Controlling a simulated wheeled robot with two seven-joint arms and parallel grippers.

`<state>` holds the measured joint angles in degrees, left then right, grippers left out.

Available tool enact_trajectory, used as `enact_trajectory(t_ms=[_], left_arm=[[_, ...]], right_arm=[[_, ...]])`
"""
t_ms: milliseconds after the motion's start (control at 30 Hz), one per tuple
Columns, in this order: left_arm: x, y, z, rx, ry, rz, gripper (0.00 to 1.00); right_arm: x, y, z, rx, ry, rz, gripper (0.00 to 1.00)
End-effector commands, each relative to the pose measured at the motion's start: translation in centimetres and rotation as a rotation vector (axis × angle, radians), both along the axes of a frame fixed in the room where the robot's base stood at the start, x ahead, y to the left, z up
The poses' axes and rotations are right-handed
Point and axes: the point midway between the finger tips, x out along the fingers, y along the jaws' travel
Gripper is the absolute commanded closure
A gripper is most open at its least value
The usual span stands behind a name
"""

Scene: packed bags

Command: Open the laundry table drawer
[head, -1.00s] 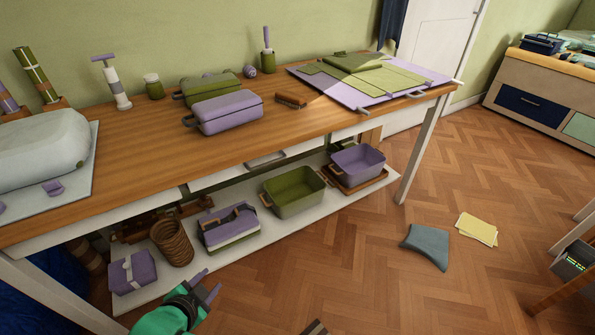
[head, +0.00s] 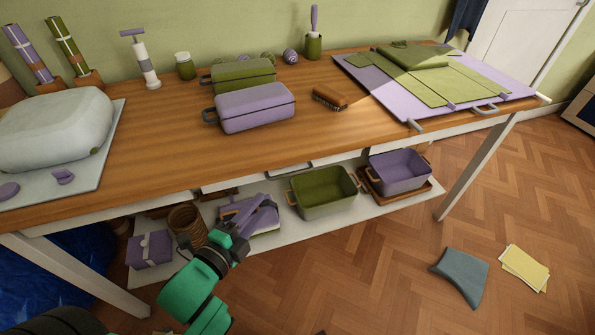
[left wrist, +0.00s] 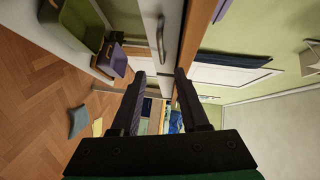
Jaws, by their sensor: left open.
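The laundry table (head: 150,140) has a wooden top and white legs. The white drawer front (head: 232,182) sits under its front edge and looks about flush. Its grey handle (head: 290,171) is on the front; the handle (left wrist: 160,38) also shows in the left wrist view, ahead of the fingertips. My left gripper (head: 258,212) is open and empty, below and left of the handle in the head view and apart from it. In the left wrist view, the fingers of my left gripper (left wrist: 159,75) are spread either side of the view to the drawer. My right gripper is not in view.
The lower shelf (head: 275,235) carries a green bin (head: 325,208), a purple bin (head: 400,185), a wicker basket (head: 187,222) and a purple box (head: 150,250). Purple and green cases (head: 255,110) stand on the top. Cloths (head: 460,275) lie on the otherwise clear floor at right.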

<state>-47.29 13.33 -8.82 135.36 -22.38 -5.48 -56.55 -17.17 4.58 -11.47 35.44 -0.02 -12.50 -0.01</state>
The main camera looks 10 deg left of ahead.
Motion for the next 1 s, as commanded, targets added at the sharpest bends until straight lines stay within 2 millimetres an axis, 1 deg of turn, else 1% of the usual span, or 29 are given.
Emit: enact_trajectory(t_ms=[67,167,367,500,600,733,833,1000], left_arm=[[0.5,-0.1,0.1,-0.001,-0.004,0.000,0.55],[2.0,-0.5,0.0,-0.001,-0.006,0.000,0.55],[6.6,-1.5,-0.7,-0.001,-0.005,0.001,0.55],[10.1,-2.3,-1.2,-0.003,-0.004,0.001,0.55],[12.1,-2.8,-1.6,-0.002,-0.001,0.001,0.55],[13.6,-3.2,-1.9,-0.001,-0.001,0.000,0.55],[14.0,-3.3,-1.9,-0.001,0.001,0.000,0.55],[13.9,-3.3,-1.9,-0.002,0.001,0.000,0.55]], right_arm=[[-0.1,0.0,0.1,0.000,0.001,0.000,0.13],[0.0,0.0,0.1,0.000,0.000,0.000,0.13],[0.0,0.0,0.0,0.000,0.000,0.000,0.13],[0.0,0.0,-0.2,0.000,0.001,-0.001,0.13],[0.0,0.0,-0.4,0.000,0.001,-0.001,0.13],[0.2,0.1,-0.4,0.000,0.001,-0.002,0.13],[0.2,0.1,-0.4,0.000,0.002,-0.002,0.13],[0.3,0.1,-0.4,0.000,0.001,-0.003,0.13]])
